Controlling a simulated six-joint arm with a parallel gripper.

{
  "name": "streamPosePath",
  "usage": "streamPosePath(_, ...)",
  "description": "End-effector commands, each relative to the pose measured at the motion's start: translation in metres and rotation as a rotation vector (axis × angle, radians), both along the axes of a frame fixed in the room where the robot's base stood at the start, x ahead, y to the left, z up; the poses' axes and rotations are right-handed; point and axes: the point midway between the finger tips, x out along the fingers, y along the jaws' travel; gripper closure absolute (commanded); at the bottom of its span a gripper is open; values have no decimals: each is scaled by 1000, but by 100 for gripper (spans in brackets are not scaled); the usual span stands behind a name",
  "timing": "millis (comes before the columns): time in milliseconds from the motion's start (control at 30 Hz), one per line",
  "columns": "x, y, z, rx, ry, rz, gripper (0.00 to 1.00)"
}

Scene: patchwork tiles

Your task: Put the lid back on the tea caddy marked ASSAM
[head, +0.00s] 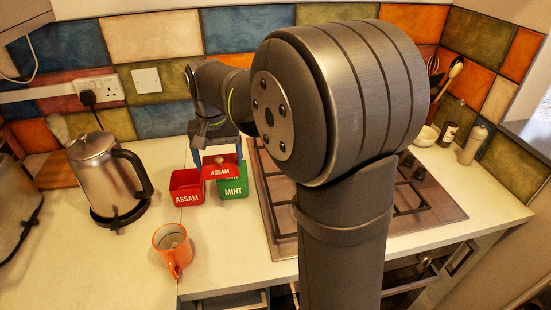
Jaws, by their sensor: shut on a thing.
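The red tea caddy marked ASSAM (187,198) stands open on the counter, with its dark inside showing. My gripper (220,158) is shut on a red lid marked ASSAM (221,172). The lid is up and to the right of the red caddy in the picture, in front of part of a green caddy marked MINT (233,192). The green caddy stands just right of the red one, and its top is partly hidden by the lid. The fingertips are small and partly hidden at the lid's top. The gap between lid and green caddy cannot be judged.
An orange mug (172,257) stands in front of the red caddy. A steel kettle (96,170) stands to the left. A hob (270,215) lies to the right, partly behind my arm. The counter between kettle and red caddy is clear.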

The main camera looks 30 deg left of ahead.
Motion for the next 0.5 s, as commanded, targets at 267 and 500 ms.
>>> streamPosePath(267,-20,91,-5,-1,1,-7,41)
streamPosePath(500,-30,119,-9,-1,1,-14,41)
